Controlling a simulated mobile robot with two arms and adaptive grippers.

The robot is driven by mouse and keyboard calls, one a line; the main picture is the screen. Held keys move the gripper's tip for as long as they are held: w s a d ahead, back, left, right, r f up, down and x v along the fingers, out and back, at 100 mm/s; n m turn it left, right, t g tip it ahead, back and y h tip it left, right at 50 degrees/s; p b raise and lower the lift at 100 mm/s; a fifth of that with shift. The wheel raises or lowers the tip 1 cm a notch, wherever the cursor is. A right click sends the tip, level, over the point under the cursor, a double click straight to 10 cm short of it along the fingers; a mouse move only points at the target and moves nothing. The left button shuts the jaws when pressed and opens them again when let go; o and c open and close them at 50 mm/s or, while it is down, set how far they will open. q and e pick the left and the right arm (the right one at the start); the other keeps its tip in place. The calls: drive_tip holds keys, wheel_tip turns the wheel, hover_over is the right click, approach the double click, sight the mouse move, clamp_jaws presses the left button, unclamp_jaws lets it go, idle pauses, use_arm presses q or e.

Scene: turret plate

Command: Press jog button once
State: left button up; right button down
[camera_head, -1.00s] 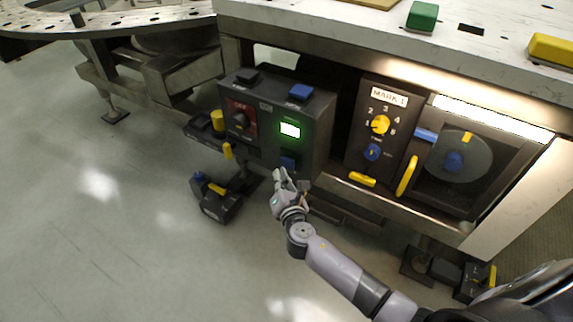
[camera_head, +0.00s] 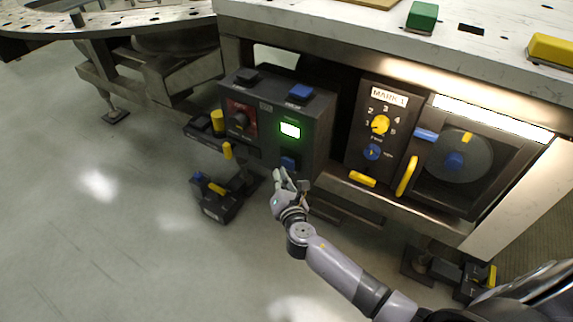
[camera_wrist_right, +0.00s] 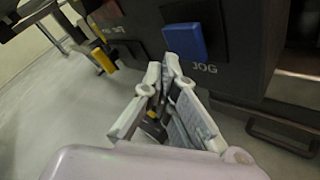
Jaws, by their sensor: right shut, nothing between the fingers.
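The jog button is a blue block (camera_wrist_right: 186,41) with the label JOG under it in the right wrist view, low on the front of a dark control box. In the head view the blue jog button (camera_head: 288,163) sits below the lit green display. My right gripper (camera_head: 280,176) is shut and empty, just below and in front of the button. In the right wrist view its fingertips (camera_wrist_right: 163,66) point up toward the button's lower edge. I cannot tell whether they touch it. My left gripper is not in view.
The control box (camera_head: 318,135) also carries a red-backed switch (camera_head: 241,120) and a blue top button (camera_head: 300,92). A dial panel (camera_head: 378,130) and a windowed door with a yellow handle (camera_head: 406,176) are to the right. Pedals (camera_head: 216,199) stand on the floor at left.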

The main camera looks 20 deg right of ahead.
drive_tip(key=shift+w+d, duration=0.1)
drive_tip(key=shift+d, duration=0.05)
drive_tip(key=shift+w+d, duration=0.15)
drive_tip(key=shift+d, duration=0.05)
drive_tip(key=shift+w+d, duration=0.4)
drive_tip(key=shift+d, duration=0.15)
idle(0.8)
drive_tip(key=shift+a, duration=0.1)
drive_tip(key=shift+s+a, duration=0.7)
drive_tip(key=shift+a, duration=0.1)
drive_tip(key=shift+s+a, duration=0.8)
drive_tip(key=shift+a, duration=0.2)
drive_tip(key=shift+s+a, duration=0.75)
drive_tip(key=shift+a, duration=0.2)
